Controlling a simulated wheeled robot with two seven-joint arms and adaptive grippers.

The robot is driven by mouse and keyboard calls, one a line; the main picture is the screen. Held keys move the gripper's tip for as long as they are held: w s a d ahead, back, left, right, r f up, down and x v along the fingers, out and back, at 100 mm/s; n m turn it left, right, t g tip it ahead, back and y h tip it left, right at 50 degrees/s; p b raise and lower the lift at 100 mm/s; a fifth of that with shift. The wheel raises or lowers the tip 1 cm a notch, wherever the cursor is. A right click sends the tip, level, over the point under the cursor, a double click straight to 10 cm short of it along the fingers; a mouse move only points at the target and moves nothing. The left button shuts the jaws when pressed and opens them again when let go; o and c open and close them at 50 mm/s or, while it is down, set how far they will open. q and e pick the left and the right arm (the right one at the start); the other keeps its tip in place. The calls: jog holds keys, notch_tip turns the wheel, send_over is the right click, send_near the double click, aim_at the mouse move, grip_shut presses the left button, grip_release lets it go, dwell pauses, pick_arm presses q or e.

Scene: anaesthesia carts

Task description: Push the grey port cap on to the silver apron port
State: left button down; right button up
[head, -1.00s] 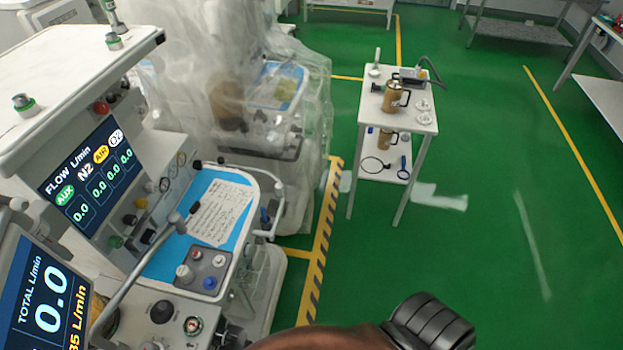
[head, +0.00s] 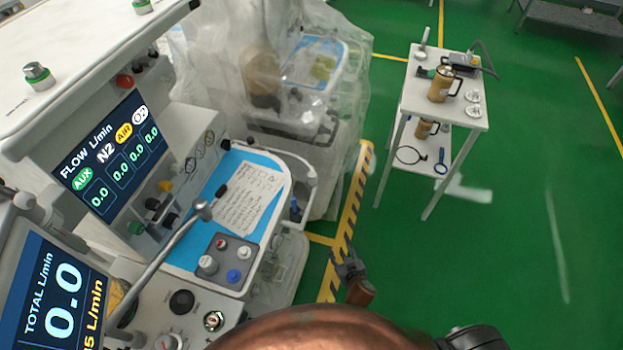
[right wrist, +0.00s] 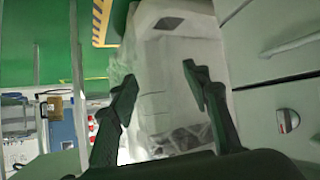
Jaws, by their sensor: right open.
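A small grey cap (head: 207,265) stands on a grey block (head: 233,258) on the blue work surface of the near machine; I take it for the port cap. Red, white and blue caps stand on the same block. My right gripper (head: 352,268) is open and empty, right of the machine above the striped floor line. Its spread fingers also show in the right wrist view (right wrist: 159,75). My left gripper is out of view.
A black knob (head: 181,302) sits beside the port. A jointed metal arm (head: 160,262) crosses the apron's left side. A white rail (head: 305,170) edges the work surface. A plastic-draped machine (head: 345,100) and a white trolley (head: 440,112) stand behind. Green floor is free at right.

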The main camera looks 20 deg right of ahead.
jog(key=w+r+t, duration=0.2)
jog(key=w+r, duration=0.3)
jog(key=r, duration=0.5)
jog(key=m+t+b, duration=0.1)
jog(key=t, duration=0.3)
send_near(312, 174)
jog(key=d+f, duration=0.4)
jog(key=shift+n+t+y, duration=0.4)
jog(key=w+a+r, duration=0.1)
jog(key=w, duration=0.2)
jog(key=w+a+r, duration=0.1)
jog(key=w, duration=0.1)
jog(key=w+a+r, duration=0.1)
jog(key=w, duration=0.2)
jog(key=shift+w+a+r, duration=0.1)
jog(key=shift+w+a, duration=0.15)
jog(key=shift+w, duration=0.7)
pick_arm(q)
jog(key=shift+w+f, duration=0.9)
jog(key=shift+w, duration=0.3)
pick_arm(e)
jog(key=shift+c, duration=0.6)
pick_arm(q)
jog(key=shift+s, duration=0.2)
pick_arm(e)
jog(key=c, duration=1.1)
